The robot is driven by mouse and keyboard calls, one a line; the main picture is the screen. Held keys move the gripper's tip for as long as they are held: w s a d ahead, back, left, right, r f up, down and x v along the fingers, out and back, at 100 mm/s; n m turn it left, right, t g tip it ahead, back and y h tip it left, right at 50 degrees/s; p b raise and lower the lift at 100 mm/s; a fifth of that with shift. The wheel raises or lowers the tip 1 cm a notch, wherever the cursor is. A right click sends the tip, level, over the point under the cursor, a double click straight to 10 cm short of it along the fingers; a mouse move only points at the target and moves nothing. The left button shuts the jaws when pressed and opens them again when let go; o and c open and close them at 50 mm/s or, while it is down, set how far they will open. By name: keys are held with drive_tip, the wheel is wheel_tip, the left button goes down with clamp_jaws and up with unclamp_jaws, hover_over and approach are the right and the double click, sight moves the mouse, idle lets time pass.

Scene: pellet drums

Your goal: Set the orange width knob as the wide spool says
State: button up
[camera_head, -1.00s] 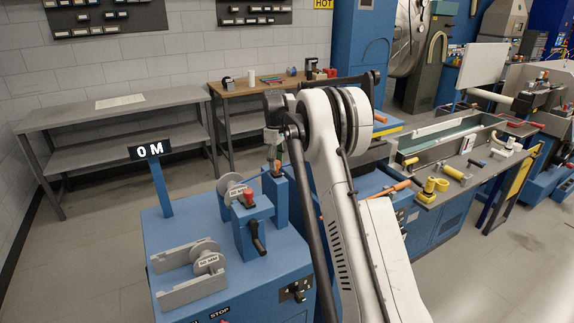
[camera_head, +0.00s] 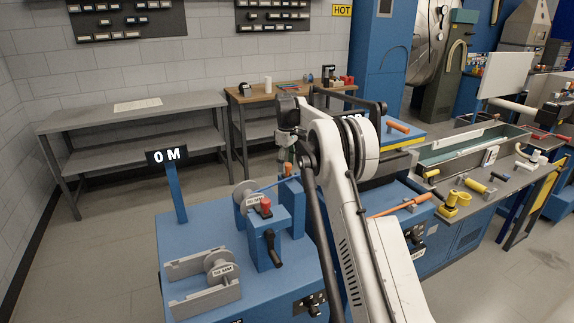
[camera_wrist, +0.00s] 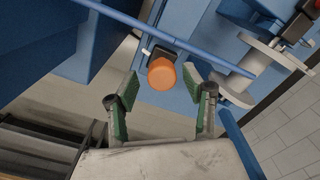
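The orange knob (camera_wrist: 161,74) sits on the blue machine and faces the wrist camera. My gripper (camera_wrist: 161,90) is open, with one green-padded finger on each side of the knob and gaps between. Two grey spools show there: one (camera_head: 222,268) in a grey cradle, one (camera_head: 243,196) behind the red-topped block. Each has a small white label, too small to read surely. I cannot tell which is the wide one. A spool (camera_wrist: 258,57) also shows in the wrist view.
A blue rod (camera_wrist: 170,38) crosses above the knob in the wrist view. A blue block (camera_head: 268,234) with a red top and black crank stands near the post. A sign (camera_head: 167,155) reads "0 M". A bench (camera_head: 480,187) with yellow parts is at right.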

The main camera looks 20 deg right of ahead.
sight(287, 163)
wheel_tip(287, 163, up, 12)
idle(0.6)
idle(0.5)
